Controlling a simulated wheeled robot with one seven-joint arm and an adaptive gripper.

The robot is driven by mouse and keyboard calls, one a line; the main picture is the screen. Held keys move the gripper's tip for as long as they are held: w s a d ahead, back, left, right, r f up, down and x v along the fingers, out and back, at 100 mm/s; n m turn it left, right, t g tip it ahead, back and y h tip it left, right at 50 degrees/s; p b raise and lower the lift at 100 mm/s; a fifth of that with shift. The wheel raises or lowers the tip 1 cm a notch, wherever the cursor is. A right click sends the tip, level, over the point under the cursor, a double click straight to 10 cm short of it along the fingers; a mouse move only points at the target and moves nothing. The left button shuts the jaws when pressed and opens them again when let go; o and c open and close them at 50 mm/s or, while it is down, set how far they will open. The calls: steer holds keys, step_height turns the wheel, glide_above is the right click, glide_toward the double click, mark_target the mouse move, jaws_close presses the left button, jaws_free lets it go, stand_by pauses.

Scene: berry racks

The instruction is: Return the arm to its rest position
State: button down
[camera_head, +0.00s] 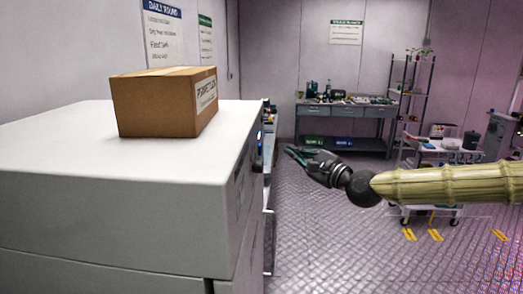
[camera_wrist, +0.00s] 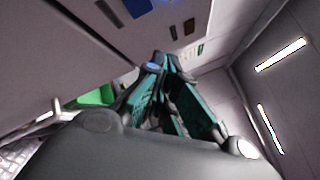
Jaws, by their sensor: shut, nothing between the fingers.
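My arm reaches in from the right edge in the head view, in a pale yellow-green ribbed sleeve. My gripper (camera_head: 292,151) is at its left end, dark with teal fingers pointing left. It is shut and empty, over the floor just right of the white cabinet (camera_head: 205,215). In the wrist view the teal fingers of my gripper (camera_wrist: 158,62) come together at their tips with nothing between them. That view is tilted, with walls and ceiling lights behind the fingers.
A cardboard box (camera_head: 155,105) sits on the white cabinet. A grey workbench (camera_head: 345,127) with tools and bins stands at the back. A wire shelf (camera_head: 410,85) and a wheeled cart (camera_head: 443,150) stand at the right. The patterned floor (camera_head: 345,250) in front is clear.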

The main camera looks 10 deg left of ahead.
steer(key=s+a+f+n+g+h+b, duration=0.15)
steer(key=s+f, duration=0.25)
steer(key=f, duration=0.8)
steer(key=s+a+f+n+g+h+p, duration=0.1)
steer(key=s+a+f+n+g, duration=0.15)
steer(key=f, duration=0.95)
steer(key=s+d+f+n+g+h+b, duration=0.1)
steer(key=s+f+n+g, duration=0.1)
steer(key=s+f, duration=0.7)
steer(key=s+f+n+g+h+b, duration=0.15)
steer(key=s+f, duration=0.25)
steer(key=f, duration=0.8)
steer(key=s+d+f+n+g+h, duration=0.25)
steer(key=s+d+f, duration=0.55)
steer(key=s, duration=0.4)
steer(key=s+d+f+n+g+h, duration=0.2)
steer(key=s+d+f+n+h, duration=0.3)
steer(key=s+f, duration=0.6)
steer(key=s+d+f+n+g+b, duration=0.1)
steer(key=s+d+n, duration=0.1)
steer(key=s+d, duration=0.7)
steer(key=shift+d+f+g, duration=0.3)
steer(key=shift+d, duration=0.4)
steer(key=shift+h, duration=0.25)
